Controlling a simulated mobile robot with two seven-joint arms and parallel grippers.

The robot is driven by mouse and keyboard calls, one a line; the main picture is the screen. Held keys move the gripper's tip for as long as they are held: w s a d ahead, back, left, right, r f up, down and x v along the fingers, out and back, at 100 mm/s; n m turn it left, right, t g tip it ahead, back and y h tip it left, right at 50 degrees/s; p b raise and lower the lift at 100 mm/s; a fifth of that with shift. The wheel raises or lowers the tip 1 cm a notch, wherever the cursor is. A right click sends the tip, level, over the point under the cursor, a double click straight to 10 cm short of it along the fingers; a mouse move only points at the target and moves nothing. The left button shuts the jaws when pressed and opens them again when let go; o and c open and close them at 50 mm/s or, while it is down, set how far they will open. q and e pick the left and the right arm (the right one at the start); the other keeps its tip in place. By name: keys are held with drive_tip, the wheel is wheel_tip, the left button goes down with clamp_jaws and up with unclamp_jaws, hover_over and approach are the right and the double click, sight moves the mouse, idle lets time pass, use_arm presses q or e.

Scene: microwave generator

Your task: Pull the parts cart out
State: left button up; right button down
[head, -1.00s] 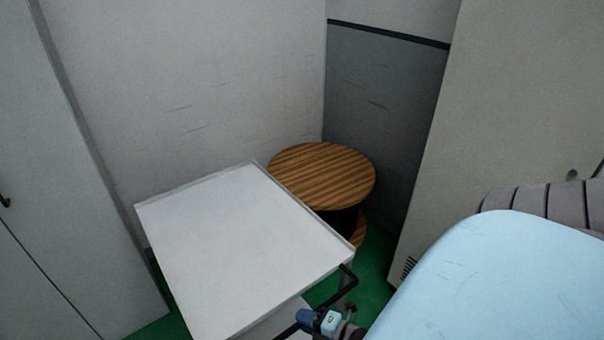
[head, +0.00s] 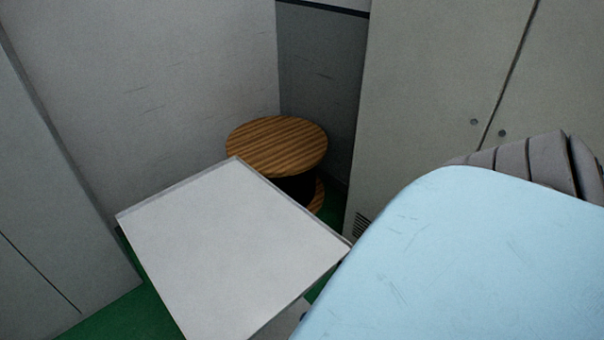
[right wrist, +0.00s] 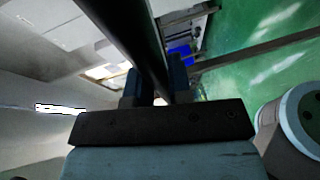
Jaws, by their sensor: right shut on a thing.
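The parts cart (head: 225,250) has a flat white top with a low rim and stands in the corner in the head view. Its near right side, where the black handle was seen earlier, is hidden now behind my light blue arm. In the right wrist view the black handle bar (right wrist: 138,40) runs between the two blue fingers of my right gripper (right wrist: 155,88), which is shut on it. My left gripper is in neither view.
A wooden cable spool (head: 277,147) stands just behind the cart's far right corner. A pale cabinet (head: 440,90) is at the right and a grey cabinet (head: 50,230) at the left. Green floor (head: 125,310) shows left of the cart.

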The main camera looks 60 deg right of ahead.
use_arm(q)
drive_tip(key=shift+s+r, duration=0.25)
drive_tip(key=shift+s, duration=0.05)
use_arm(e)
drive_tip(key=shift+s+a, duration=0.25)
drive_tip(key=shift+s, duration=0.75)
drive_tip(key=c, duration=1.1)
unclamp_jaws()
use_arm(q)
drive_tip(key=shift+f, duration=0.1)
use_arm(e)
drive_tip(key=shift+o, duration=0.2)
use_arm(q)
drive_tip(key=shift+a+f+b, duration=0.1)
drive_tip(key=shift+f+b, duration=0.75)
use_arm(e)
drive_tip(key=v, duration=1.3)
drive_tip(key=shift+s, duration=0.4)
drive_tip(key=shift+d+r, duration=0.1)
drive_tip(key=shift+r, duration=0.05)
